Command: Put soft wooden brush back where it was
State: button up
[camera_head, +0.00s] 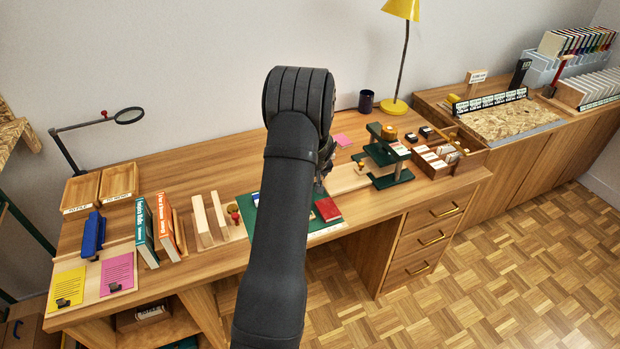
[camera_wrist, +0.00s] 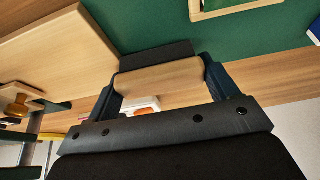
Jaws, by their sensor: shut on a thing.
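The soft wooden brush (camera_wrist: 165,77) shows in the wrist view as a pale wooden block with a dark grey bristle strip along its far side. My gripper (camera_wrist: 160,82) is shut on the wooden block, with one finger at each end. The brush is over the desk near the green mat (camera_wrist: 165,27); I cannot tell whether the bristles touch anything. In the head view my arm hides the brush and most of my gripper. The green mat (camera_head: 250,216) shows there on both sides of my arm.
A red book (camera_head: 328,209) lies on the mat. A pale board (camera_head: 347,179) and a green press (camera_head: 385,158) stand to its right, beside a divided wooden box (camera_head: 437,160). Wooden blocks (camera_head: 203,222) and upright books (camera_head: 146,234) stand left. The desk's back middle is mostly clear.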

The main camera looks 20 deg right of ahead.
jog(key=o, duration=1)
jog(key=shift+s+a+f, duration=0.1)
jog(key=shift+s+f, duration=0.1)
jog(key=shift+f, duration=0.3)
jog(key=shift+r, duration=0.35)
jog(key=v, duration=1.2)
jog(key=shift+w+r, duration=0.2)
jog(key=shift+r, duration=0.25)
jog(key=shift+f, duration=0.1)
jog(key=x, duration=1.2)
jog(key=shift+f, duration=0.2)
jog(key=shift+r, duration=0.15)
jog(key=v, duration=1)
